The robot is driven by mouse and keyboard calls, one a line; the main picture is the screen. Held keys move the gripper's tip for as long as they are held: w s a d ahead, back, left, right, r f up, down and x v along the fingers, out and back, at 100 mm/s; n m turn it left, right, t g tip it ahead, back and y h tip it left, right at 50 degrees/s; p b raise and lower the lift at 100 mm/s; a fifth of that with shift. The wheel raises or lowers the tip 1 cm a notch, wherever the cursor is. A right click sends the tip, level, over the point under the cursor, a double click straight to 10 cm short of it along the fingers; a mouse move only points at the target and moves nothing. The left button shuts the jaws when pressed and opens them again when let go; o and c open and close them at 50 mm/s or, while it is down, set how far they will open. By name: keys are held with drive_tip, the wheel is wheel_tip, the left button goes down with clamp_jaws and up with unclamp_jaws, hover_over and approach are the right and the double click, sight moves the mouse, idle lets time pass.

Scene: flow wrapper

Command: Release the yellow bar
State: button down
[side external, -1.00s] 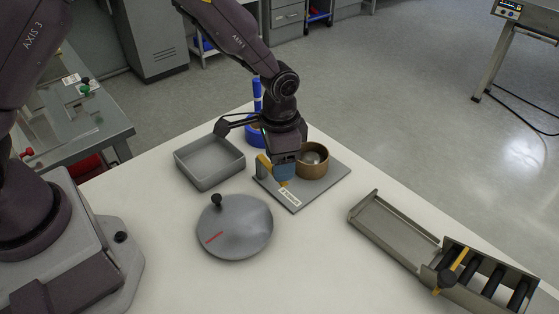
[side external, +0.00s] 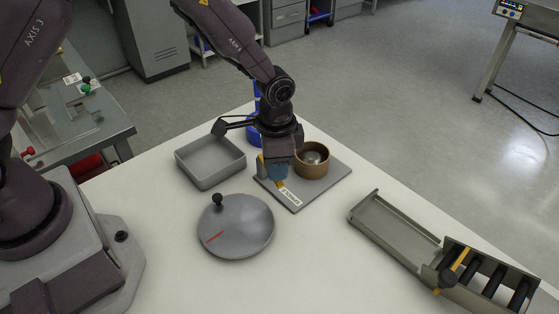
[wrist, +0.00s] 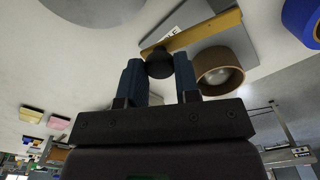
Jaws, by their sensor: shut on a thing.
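The yellow bar (wrist: 205,31) shows in the wrist view just beyond my fingertips, with a round black knob (wrist: 158,65) at its near end. My gripper (wrist: 157,74) has its two blue fingers on either side of this knob, shut on it. In the side view, my gripper (side external: 277,171) is low over the grey plate (side external: 322,187) and hides most of the bar. Only a small yellow piece (side external: 280,185) shows below the fingers. Whether the bar touches the plate cannot be told.
A brown round cup (side external: 312,166) stands on the plate right beside my gripper. A grey tray (side external: 208,178) is to the left and a round grey lid (side external: 236,228) in front. A roller chute (side external: 395,232) with another yellow bar (side external: 459,260) is at right. A blue object (side external: 257,100) stands behind.

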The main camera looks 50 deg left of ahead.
drive_tip(key=c, duration=0.8)
unclamp_jaws()
drive_tip(key=shift+r, duration=0.1)
wheel_tip(320, 180, up, 13)
drive_tip(key=shift+f, duration=0.1)
